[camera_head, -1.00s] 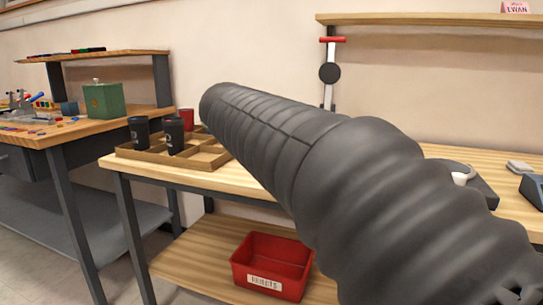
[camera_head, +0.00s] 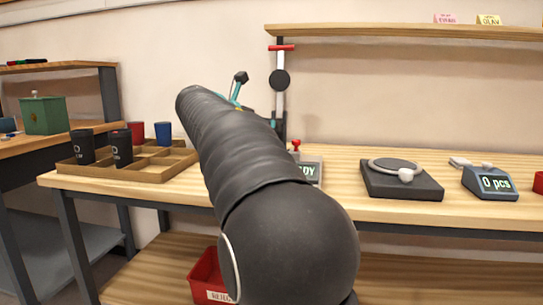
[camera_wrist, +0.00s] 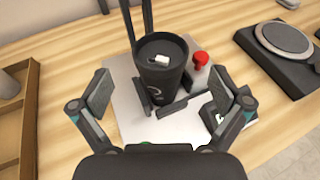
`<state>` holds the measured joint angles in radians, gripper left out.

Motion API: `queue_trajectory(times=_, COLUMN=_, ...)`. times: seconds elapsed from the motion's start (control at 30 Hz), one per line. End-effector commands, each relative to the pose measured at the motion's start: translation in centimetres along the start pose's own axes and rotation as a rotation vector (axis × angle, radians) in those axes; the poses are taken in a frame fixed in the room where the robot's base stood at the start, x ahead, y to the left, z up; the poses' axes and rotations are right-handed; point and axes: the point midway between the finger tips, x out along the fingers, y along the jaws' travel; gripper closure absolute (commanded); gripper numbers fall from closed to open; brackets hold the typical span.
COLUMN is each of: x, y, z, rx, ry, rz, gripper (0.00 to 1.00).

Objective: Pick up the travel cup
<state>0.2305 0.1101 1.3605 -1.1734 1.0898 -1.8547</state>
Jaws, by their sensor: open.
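A black travel cup (camera_wrist: 158,78) with a dark lid stands upright on a pale plate (camera_wrist: 135,115) in the wrist view. A small white piece shows on its lid. My gripper (camera_wrist: 160,88) is open, with one finger to the left of the cup and one to the right, both apart from it. In the head view my arm hides this cup, and only a small part of my gripper shows beyond the arm. Two more black cups (camera_head: 120,150) stand in a divided tray (camera_head: 150,175) at the left, with a red cup (camera_head: 137,132) and a blue cup (camera_head: 163,133).
A dark post (camera_head: 280,100) rises behind my arm. A red button (camera_wrist: 200,59) is close to the cup's right side. A scale (camera_head: 402,182) and a counter display (camera_head: 490,183) stand further right. A red bin (camera_head: 207,279) is on the lower shelf.

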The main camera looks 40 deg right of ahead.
Motion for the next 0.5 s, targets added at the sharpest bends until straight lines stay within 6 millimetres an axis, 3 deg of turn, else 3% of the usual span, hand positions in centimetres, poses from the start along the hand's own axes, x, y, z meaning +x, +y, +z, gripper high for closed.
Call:
queue_trajectory(times=0.27, x=1.5, y=-0.1, z=0.0, rx=0.0, ry=0.0, rz=-0.002, gripper=0.0)
queue_trajectory(times=0.5, x=4.8, y=-0.1, z=0.1, rx=0.001, ry=0.002, rz=-0.002, gripper=0.0)
